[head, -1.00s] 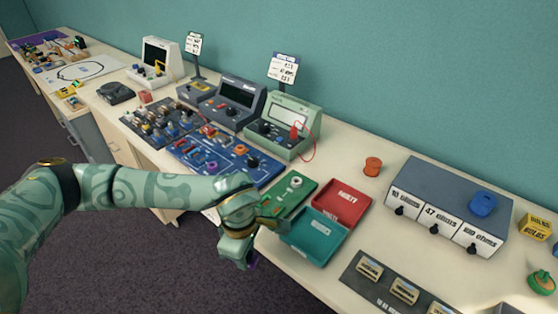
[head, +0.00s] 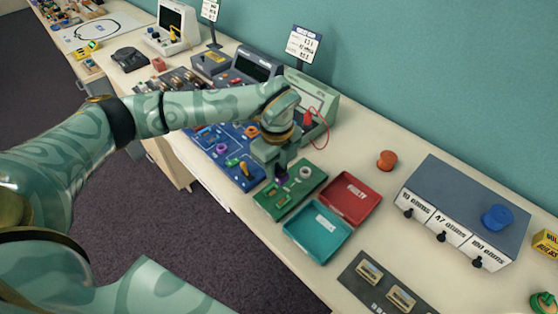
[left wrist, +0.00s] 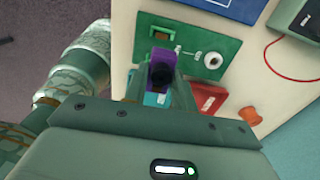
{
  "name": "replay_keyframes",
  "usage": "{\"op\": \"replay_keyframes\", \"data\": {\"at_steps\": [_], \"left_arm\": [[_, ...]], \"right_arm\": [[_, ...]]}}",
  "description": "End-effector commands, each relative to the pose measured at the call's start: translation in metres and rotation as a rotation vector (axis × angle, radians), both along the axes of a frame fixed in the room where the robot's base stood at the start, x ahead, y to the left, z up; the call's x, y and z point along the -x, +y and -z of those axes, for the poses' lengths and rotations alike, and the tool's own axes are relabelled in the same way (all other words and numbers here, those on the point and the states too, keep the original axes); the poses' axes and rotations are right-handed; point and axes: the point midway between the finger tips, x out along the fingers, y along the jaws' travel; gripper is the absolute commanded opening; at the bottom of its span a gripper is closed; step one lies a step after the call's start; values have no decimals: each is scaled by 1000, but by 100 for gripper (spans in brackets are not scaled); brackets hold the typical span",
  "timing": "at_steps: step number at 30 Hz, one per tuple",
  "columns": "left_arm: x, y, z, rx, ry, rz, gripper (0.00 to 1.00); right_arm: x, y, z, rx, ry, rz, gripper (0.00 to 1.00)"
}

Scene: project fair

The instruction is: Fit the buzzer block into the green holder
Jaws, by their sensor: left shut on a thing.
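The buzzer block is purple with a round black part (left wrist: 160,68); a small purple bit of it (head: 281,178) shows under my left gripper in the head view. My left gripper (head: 280,170) is shut on it, with the block between the fingers in the left wrist view. The green holder (head: 265,206) is a flat green board below the block, with openings and a white ring (head: 306,172) on it. It also shows in the left wrist view (left wrist: 190,35), with a dark slot uncovered. I cannot tell whether block and board touch. My right gripper is out of view.
A teal tray (head: 318,256) and a red tray (head: 368,205) lie beside the green holder. A blue circuit board (head: 205,147) lies on its other side, with grey and green meters behind. A grey drawer box (head: 470,195) and orange spool (head: 387,160) stand to the right.

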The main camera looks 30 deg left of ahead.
Motion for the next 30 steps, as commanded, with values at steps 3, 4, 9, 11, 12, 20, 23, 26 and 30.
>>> {"op": "replay_keyframes", "data": {"at_steps": [3, 4, 9, 11, 12, 20, 23, 26, 30], "left_arm": [[0, 0, 8, 0, 1, 0, 4], [0, 0, 10, 0, 1, 0, 4], [0, 0, 27, 0, 2, 2, 4], [0, 0, 34, 0, 2, 3, 4], [0, 0, 39, 0, 2, 3, 4], [1, 0, 66, 0, 2, 3, 4], [0, 0, 72, 1, 1, 3, 4], [0, 0, 74, 0, 0, 3, 4], [0, 0, 74, 0, 0, 3, 4]], "right_arm": [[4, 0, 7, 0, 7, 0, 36], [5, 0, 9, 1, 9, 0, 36], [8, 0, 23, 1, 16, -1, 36], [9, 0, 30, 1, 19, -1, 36], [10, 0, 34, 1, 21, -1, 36], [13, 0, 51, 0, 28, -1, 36], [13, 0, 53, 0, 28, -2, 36], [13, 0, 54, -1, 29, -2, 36], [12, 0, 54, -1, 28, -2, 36]]}}
